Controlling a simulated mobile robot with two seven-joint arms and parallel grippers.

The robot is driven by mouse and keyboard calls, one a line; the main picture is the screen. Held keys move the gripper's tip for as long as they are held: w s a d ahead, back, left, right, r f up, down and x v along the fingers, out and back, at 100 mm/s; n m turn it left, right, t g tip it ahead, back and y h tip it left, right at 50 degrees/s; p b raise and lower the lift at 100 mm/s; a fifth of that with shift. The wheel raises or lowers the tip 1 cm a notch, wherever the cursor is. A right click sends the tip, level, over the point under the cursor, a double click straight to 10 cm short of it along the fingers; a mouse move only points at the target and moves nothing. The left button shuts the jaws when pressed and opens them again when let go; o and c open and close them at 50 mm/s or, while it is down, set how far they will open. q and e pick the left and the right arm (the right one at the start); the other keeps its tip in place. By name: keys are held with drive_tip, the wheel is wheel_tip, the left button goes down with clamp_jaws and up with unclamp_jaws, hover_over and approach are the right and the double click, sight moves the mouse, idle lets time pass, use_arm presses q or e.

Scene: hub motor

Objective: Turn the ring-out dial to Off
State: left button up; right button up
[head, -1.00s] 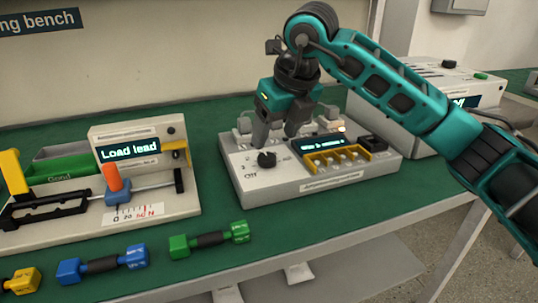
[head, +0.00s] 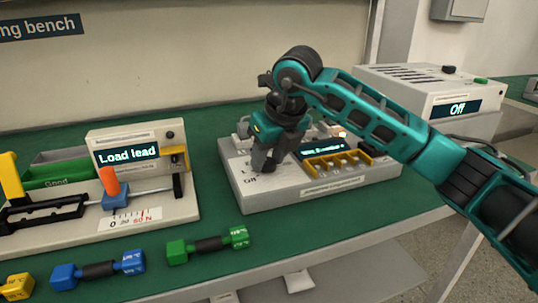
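The ring-out box (head: 290,192) is a low white unit on the green bench, with a small lit display (head: 323,148) whose text is too small to read for sure. Its dial is hidden behind the fingers of my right gripper (head: 264,162). The printed "Off" label (head: 250,180) shows just below and left of the fingers. My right gripper points down with its fingertips at the dial's place. The fingers look close together, but I cannot tell whether they grip the dial. My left gripper is out of view.
A yellow rack (head: 338,163) sits on the box's right part. A load tester (head: 125,150) reading "Load lead" stands at left. Blue (head: 97,270) and green (head: 207,245) dumbbell-shaped pieces lie along the front edge. A white unit (head: 425,88) reading "Off" stands at back right.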

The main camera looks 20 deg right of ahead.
drive_tip(key=c, duration=0.6)
